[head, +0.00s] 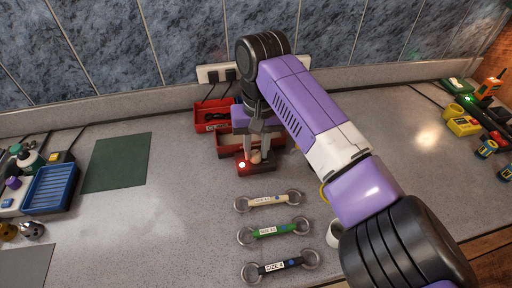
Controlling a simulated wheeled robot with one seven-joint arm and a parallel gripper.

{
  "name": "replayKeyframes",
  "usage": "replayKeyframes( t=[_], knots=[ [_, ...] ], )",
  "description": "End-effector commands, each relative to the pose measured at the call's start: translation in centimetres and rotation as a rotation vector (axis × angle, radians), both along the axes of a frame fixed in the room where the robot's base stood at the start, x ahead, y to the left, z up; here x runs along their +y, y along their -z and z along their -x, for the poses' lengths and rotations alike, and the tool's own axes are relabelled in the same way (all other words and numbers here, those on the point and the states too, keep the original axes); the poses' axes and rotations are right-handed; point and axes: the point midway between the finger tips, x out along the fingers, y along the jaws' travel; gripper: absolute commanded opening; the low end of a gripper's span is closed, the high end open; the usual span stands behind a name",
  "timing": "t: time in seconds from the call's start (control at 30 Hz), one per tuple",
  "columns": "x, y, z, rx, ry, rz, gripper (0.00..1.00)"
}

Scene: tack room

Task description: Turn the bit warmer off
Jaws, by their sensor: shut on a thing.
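A small red unit (246,169), which I take to be the bit warmer, sits on the grey counter near the middle. A bright round light (242,165) glows at its left front. My gripper (257,157) points down over the unit from behind. Its fingers are shut on a small pale part on top of the unit, which looks like a knob or switch. The fingers and wrist hide most of that part, so its setting cannot be read.
Red trays (213,116) stand behind, one labelled, below a wall socket (220,72). Three labelled bits, cream (267,201), green (273,232) and black (279,265), lie in front. A white cup (332,234) is partly behind my arm. A blue rack (50,187) stands left.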

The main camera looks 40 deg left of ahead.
Motion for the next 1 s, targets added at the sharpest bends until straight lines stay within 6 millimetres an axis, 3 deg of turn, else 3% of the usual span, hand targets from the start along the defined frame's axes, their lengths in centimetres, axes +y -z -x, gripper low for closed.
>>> replayKeyframes(
  t=[0.27, 1.0],
  knots=[
    [0.05, -0.21, 0.07, 0.003, -0.143, -0.001, 0.0],
    [0.18, -0.11, 0.06, 0.001, -0.806, 0.0, 0.0]
  ],
)
